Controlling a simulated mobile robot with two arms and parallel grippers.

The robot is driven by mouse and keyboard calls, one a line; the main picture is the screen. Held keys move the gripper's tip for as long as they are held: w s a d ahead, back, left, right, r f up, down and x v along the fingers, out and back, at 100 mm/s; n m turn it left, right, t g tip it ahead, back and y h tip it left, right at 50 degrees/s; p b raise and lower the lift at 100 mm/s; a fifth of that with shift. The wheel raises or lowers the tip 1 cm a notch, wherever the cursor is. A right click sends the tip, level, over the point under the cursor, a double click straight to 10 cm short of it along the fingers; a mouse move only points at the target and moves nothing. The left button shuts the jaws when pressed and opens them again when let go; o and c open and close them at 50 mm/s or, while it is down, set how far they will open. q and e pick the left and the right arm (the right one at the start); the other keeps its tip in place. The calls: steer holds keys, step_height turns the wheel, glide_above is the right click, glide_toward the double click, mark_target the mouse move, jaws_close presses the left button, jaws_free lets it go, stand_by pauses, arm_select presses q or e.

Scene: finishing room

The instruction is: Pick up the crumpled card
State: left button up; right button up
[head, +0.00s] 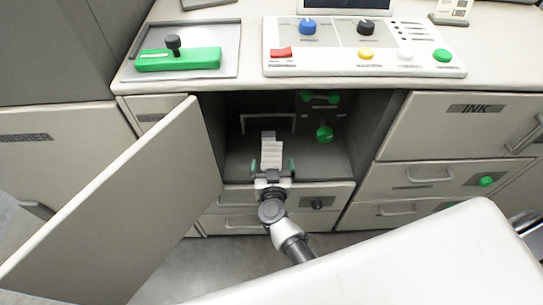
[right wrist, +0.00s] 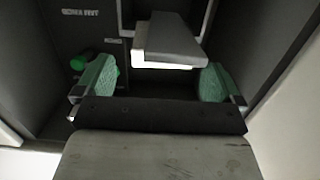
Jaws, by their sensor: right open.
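The crumpled card (head: 271,150) is a pale, pleated piece inside the open cabinet bay. In the right wrist view the card (right wrist: 168,42) shows as a grey slab with a bright white lower edge, ahead of the jaws. My right gripper (head: 272,166) reaches into the bay from the front. Its two green-padded fingers (right wrist: 155,82) stand wide apart, one on each side of the line to the card, with nothing visible between the pads. Whether the card touches anything behind it is hard to tell. My left gripper is not in view.
The cabinet door (head: 125,205) hangs open to the left. Green knobs (head: 324,133) sit at the back right inside the bay. Drawers (head: 430,172) flank it on the right. Above are a control panel (head: 365,60) and a tray (head: 229,60) holding a green-based tool (head: 180,60).

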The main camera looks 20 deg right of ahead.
mark_target(272, 157)
steer(key=b+x, duration=0.1)
steer(key=x, duration=0.3)
steer(key=shift+f+b, duration=0.1)
steer(key=shift+b, duration=0.25)
steer(key=shift+w, duration=0.1)
steer(key=shift+c, duration=0.8)
steer(key=c, duration=0.9)
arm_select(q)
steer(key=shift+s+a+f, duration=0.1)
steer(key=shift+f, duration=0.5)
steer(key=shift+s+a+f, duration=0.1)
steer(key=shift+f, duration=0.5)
